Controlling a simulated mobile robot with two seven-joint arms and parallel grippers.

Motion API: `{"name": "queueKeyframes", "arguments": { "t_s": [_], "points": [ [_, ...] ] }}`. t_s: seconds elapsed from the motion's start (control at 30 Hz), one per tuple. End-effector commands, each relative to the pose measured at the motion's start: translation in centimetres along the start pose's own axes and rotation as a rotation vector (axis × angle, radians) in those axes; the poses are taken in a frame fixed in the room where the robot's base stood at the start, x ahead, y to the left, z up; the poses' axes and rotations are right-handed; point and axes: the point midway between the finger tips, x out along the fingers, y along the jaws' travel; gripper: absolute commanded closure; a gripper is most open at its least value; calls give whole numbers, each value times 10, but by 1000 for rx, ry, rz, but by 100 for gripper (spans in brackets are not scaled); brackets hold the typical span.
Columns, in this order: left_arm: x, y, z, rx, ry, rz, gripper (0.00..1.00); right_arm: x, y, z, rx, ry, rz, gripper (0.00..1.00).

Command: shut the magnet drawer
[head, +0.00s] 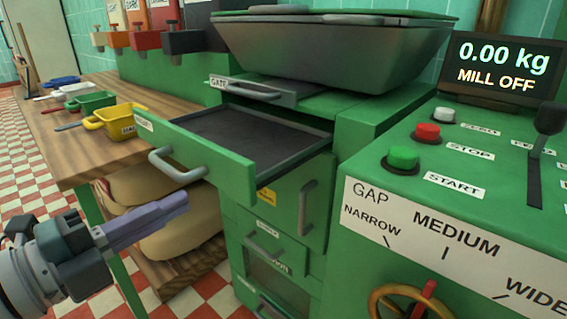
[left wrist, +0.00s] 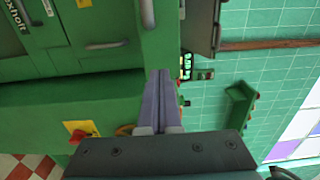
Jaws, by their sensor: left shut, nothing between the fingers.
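The magnet drawer (head: 208,168) is green with a dark, empty-looking tray inside. In the head view it stands pulled well out of the green cabinet, below the hopper. Its front carries a grey bar handle (head: 175,168) and a small white label that is hard to read. My left gripper (head: 182,203) is shut and empty, in front of the drawer front and a little below the handle, apparently apart from it. In the left wrist view its fingers (left wrist: 162,85) are together, pointing towards green cabinetry. My right gripper is in neither view.
A wooden table (head: 75,150) with a yellow scoop (head: 117,120) and other scoops stands left of the drawer. Pale sacks (head: 165,215) lie below it. The gate slide (head: 252,90) is above the drawer. The control console (head: 450,190) with buttons stands to the right.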

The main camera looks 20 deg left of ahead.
Motion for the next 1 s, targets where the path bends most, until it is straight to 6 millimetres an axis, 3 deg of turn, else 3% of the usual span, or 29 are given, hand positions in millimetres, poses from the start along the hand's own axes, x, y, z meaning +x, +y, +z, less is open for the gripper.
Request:
{"name": "queueKeyframes", "arguments": {
  "t_s": [0.1,0.33,1.0],
  "points": [
    [26,-1,0,1,0,-4,100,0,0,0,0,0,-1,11],
    [56,0,0,-1,-1,-1,100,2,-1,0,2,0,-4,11],
    [73,1,0,0,2,-1,100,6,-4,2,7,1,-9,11]
  ]
}}
